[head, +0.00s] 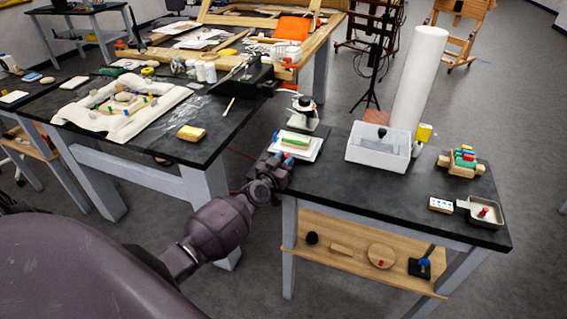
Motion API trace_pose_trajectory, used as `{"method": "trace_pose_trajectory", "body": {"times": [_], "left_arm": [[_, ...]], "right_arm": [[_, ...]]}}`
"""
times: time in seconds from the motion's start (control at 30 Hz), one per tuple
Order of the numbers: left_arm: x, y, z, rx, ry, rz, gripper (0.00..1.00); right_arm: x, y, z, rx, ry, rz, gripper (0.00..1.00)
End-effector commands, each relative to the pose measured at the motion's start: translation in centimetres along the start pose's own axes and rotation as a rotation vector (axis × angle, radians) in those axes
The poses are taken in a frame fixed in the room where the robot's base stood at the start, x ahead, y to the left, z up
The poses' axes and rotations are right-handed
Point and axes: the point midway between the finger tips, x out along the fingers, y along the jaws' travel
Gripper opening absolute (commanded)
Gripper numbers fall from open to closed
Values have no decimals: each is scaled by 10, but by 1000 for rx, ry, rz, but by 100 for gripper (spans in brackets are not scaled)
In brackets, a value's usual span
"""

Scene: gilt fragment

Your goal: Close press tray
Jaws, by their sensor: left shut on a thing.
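The press (303,109), a small black-and-white device, stands at the back left of the right-hand black table. The white press tray (313,153) sticks out in front of it, toward me, with a green and yellow block (295,140) on top. My left gripper (280,162) is at the tray's near left edge and is shut on it. My gripper's body hides that edge, so the exact hold is too small to see. My right gripper is not in view.
A clear white-rimmed box (377,155) stands right of the tray, with a tall white roll (419,85) behind. A wooden rack (462,161) and a small metal pan (484,213) are at the right. The table's front middle is bare. Another cluttered table (205,150) stands left.

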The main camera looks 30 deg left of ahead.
Motion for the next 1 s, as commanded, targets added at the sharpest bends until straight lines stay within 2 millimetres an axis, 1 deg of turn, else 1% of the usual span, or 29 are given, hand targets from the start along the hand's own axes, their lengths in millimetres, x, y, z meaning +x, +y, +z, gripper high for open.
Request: {"method": "trace_pose_trajectory", "body": {"times": [0.07,0.1,0.23,0.27,0.53,0.67,0.77,1.0], "left_arm": [[0,0,0,0,-1,0,0],[0,0,0,-1,-1,0,29],[0,0,0,-1,-1,0,49],[0,0,0,-1,-1,1,51],[-1,0,0,-1,-1,0,51],[-9,0,0,0,-2,0,51],[-21,0,0,-2,-2,0,51],[-63,0,-1,-1,-2,0,51]], "right_arm": [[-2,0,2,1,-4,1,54],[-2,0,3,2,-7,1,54],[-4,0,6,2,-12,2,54],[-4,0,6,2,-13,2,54],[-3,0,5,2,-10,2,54],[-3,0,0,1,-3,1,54],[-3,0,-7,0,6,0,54],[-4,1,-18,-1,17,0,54]]}}
